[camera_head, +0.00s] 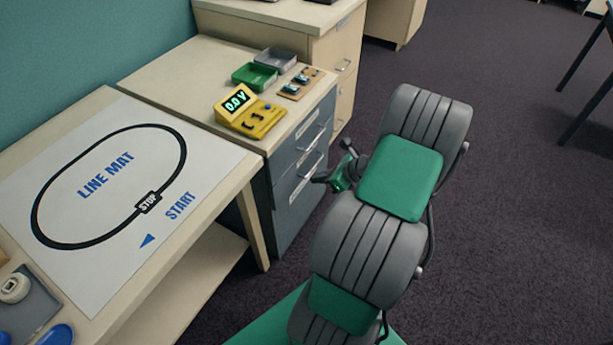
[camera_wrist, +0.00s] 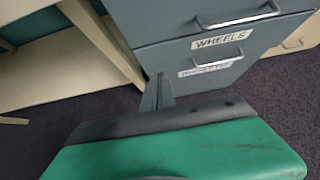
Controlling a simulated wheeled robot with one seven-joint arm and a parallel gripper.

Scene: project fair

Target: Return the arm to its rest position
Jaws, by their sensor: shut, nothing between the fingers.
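My arm, in green and grey, reaches forward over the floor on the right of the head view. My gripper (camera_head: 323,177) is at its far end, small and partly hidden by the arm links. It is beside the front of the grey drawer unit (camera_head: 294,215), apparently in the air below the top. In the wrist view the dark gripper fingers (camera_wrist: 157,92) are shut with nothing held. Behind them is the drawer front marked WHEELS (camera_wrist: 272,30), with a metal handle. I cannot tell the exact gap between the fingers and the drawers.
A yellow meter (camera_head: 250,112) reading 0.0 V, a green tray (camera_head: 254,76), a grey tray (camera_head: 275,60) and a small board (camera_head: 299,83) stand on the drawer unit. The line mat (camera_head: 115,215) covers the table at left. Dark floor (camera_head: 510,170) is open on the right.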

